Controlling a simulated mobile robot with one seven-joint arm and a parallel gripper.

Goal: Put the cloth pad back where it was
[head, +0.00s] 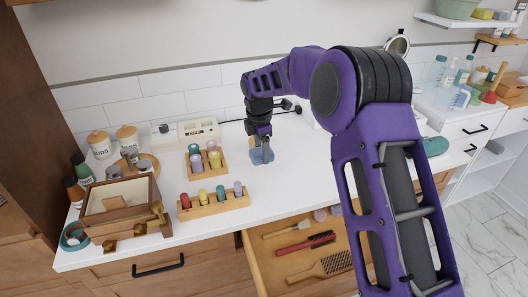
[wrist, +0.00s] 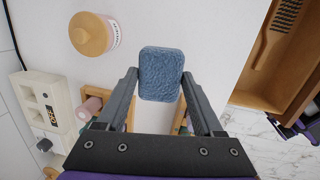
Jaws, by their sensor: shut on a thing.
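The cloth pad is a blue, rough-textured rounded rectangle (wrist: 161,70). My gripper (wrist: 160,80) is shut on it, one finger at each side edge, and the pad sticks out past the fingertips. In the head view, my gripper (head: 261,146) points down over the white counter, with the pad (head: 258,156) below it. I cannot tell whether the pad touches the counter.
A wooden rack of coloured bottles (head: 207,160) stands just left of the gripper, and a longer rack (head: 213,204) stands nearer the front. A wooden box (head: 118,200) is at left. An open drawer (head: 268,262) holds brushes. Bare counter (head: 290,185) lies right of the pad.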

